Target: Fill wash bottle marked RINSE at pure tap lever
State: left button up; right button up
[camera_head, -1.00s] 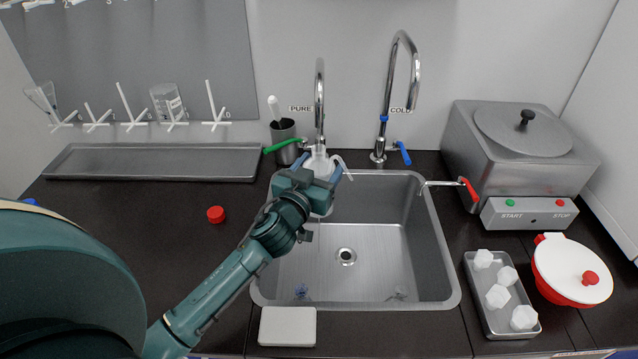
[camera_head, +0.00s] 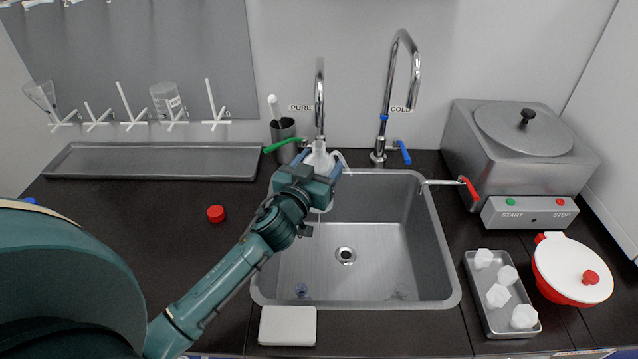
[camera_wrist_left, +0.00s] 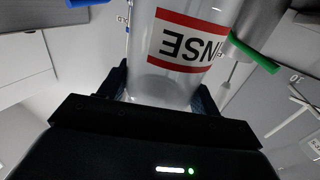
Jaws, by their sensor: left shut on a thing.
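The wash bottle (camera_head: 319,157) is translucent white with a bent spout tube to its right. It is upright below the PURE tap (camera_head: 319,95), at the back edge of the sink. My left gripper (camera_head: 320,167) is shut on it and hides much of its body. In the left wrist view the bottle (camera_wrist_left: 165,85) shows a red-bordered label (camera_wrist_left: 187,45) reading "NSE", upside down; the rest is cut off. The green tap lever (camera_head: 283,145) points left, beside the bottle. It also shows in the left wrist view (camera_wrist_left: 253,53). I cannot tell the liquid level. My right gripper is out of view.
The sink (camera_head: 365,260) lies below the bottle. A red cap (camera_head: 216,214) lies on the dark counter at left. The COLD tap (camera_head: 388,95) with its blue lever (camera_head: 403,152) stands to the right. A grey cup (camera_head: 284,133) holding a white-tipped tool stands behind the green lever.

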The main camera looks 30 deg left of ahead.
pick_arm(q)
jog(key=shift+w+a+r, duration=0.15)
jog(key=shift+w+a, duration=0.2)
jog(key=shift+w, duration=0.35)
jog(key=shift+s+d, duration=0.3)
jog(key=shift+s, duration=0.3)
jog(key=shift+s+d, duration=0.25)
jog(key=shift+s, duration=0.3)
jog(key=s+d, duration=0.3)
jog(key=s, duration=0.4)
jog(key=shift+d, duration=0.25)
jog(key=shift+s, duration=0.1)
